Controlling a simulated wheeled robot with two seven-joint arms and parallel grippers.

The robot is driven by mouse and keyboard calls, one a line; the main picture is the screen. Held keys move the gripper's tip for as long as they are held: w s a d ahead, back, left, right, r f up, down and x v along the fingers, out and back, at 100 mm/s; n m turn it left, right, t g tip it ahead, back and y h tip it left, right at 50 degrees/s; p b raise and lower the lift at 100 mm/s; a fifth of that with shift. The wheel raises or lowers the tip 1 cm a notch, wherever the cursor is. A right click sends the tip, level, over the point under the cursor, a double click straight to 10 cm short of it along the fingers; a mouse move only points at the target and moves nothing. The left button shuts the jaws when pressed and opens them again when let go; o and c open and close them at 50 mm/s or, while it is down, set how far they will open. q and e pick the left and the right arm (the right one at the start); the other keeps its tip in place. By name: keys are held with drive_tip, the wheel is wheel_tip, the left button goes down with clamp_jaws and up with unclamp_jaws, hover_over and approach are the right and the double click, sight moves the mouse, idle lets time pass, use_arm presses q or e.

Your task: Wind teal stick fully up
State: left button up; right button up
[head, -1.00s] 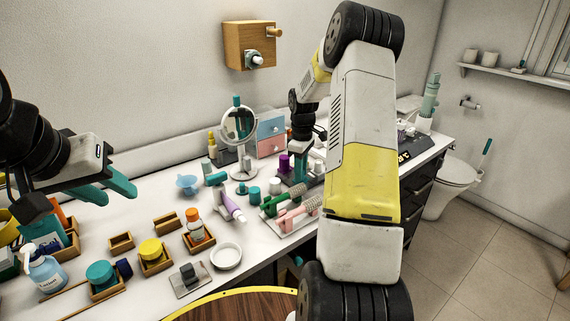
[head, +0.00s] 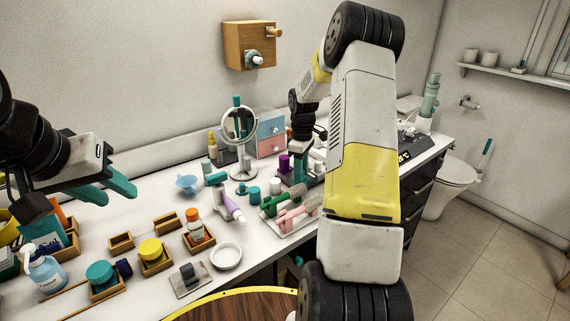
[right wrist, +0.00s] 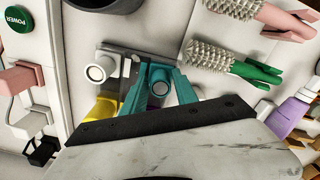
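The teal stick (right wrist: 158,89) shows end-on in the right wrist view as a short round tube with a pale centre, in a grey stand. My right gripper (right wrist: 160,74) points down with its teal fingers on both sides of it and appears closed on it. In the head view my right gripper (head: 301,166) is over the stand at the back of the counter, and the stick there is hidden by the fingers. How far the stick is wound out cannot be told. My left gripper (head: 108,188) is open and empty above the counter's left part.
A pale-tipped tube (right wrist: 97,73) and a yellow piece (right wrist: 103,108) stand close to the right fingers. A purple cylinder (head: 284,163), a round mirror (head: 239,125) and a tray with hairbrushes (head: 290,212) are nearby. Small boxes and bottles crowd the counter's left.

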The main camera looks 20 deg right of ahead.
drive_tip(key=shift+r, duration=0.1)
wheel_tip(320, 180, up, 6)
drive_tip(key=shift+r, duration=0.85)
drive_tip(key=shift+s+a+r, duration=0.1)
drive_tip(key=shift+a+r, duration=0.05)
drive_tip(key=shift+r, duration=0.1)
drive_tip(key=s+a+r+m+t, duration=0.25)
drive_tip(key=s+a+r, duration=0.35)
drive_tip(key=s+r, duration=0.3)
drive_tip(key=s+a+r+m+t, duration=0.2)
drive_tip(key=s+a+r+m, duration=0.2)
drive_tip(key=s+a+r, duration=0.45)
drive_tip(key=s+a+f+m+t+y, duration=0.1)
drive_tip(key=s+f+m+y, duration=0.1)
drive_tip(key=s, duration=0.9)
drive_tip(key=shift+s+a+t, duration=0.15)
drive_tip(key=shift+s+t, duration=0.1)
drive_tip(key=shift+t, duration=0.1)
